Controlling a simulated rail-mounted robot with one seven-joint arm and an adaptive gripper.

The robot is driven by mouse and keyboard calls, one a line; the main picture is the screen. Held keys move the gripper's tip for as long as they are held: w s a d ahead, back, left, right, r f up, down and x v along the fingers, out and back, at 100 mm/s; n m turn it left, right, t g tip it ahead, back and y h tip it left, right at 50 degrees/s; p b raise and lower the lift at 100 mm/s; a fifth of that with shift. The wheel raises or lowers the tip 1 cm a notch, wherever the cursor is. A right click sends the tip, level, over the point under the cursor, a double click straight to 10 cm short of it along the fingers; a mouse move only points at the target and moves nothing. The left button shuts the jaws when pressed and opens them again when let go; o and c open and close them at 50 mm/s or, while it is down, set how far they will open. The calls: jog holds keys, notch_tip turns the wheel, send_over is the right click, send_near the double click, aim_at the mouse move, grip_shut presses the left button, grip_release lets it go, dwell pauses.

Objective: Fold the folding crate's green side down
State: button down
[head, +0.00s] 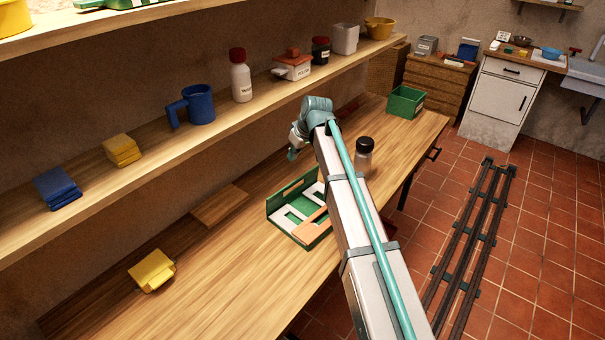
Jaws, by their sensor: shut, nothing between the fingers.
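The folding crate lies on the workbench in the middle of the head view. Its green side (285,196) stands up along the back left edge. White panels (285,222) and an orange-brown panel (312,231) lie low inside it. My arm hides the crate's right part. My gripper (292,154) is small in this view, at the arm's far end, above and beyond the crate and apart from it. It is shut with nothing in it, and its fingertips are hard to make out.
A dark-lidded jar (364,155) stands just right of my arm. A green box (406,101) stands at the bench's far end. A brown board (219,205) and a yellow block (151,270) lie left of the crate. A loaded shelf (150,160) runs above the bench.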

jog(key=shift+n, duration=0.5)
jog(key=shift+w+a+f+p, duration=0.15)
jog(key=shift+f+p, duration=1.05)
jog(key=shift+f, duration=1.15)
jog(key=shift+a+f+p, duration=0.15)
jog(key=shift+f+p, duration=1.05)
jog(key=shift+f, duration=1.15)
